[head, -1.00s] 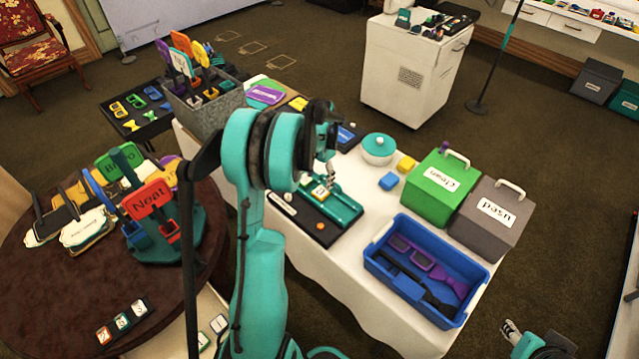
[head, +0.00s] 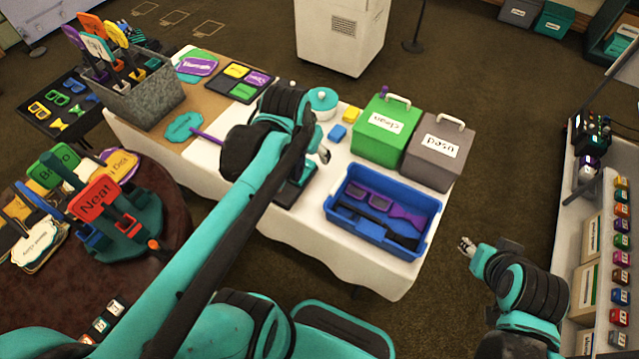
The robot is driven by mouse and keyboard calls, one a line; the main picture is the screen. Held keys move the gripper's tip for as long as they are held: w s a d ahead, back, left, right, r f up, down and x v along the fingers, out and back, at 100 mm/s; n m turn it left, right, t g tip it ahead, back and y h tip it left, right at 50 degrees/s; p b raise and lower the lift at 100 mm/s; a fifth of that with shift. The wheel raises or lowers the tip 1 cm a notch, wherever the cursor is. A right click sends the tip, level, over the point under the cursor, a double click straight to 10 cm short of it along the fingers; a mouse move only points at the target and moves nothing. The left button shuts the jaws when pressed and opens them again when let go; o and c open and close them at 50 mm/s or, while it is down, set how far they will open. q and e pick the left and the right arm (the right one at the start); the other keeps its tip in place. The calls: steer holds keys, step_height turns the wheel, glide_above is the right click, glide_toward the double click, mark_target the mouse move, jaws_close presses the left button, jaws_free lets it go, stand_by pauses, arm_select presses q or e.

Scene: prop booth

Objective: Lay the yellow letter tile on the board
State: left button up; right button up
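My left gripper (head: 323,156) is over the white-covered table, at the far end of my teal arm. Its fingers are small and partly hidden by the wrist, so I cannot tell whether it is open or shut. The dark board (head: 291,192) lies under and beside this wrist, and most of it is hidden by the arm.
A teal-lidded pot (head: 322,103), blue sponge (head: 337,133) and yellow sponge (head: 352,114) stand close to the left wrist.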

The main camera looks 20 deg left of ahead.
arm_select(q)
steer(key=s+d+f+t, duration=0.1)
steer(key=s+d+t, duration=0.1)
steer(key=s+d, duration=0.4)
steer(key=shift+s+d+f+h, duration=0.15)
steer(key=shift+s+f+h, duration=0.2)
steer(key=shift+s+h, duration=0.1)
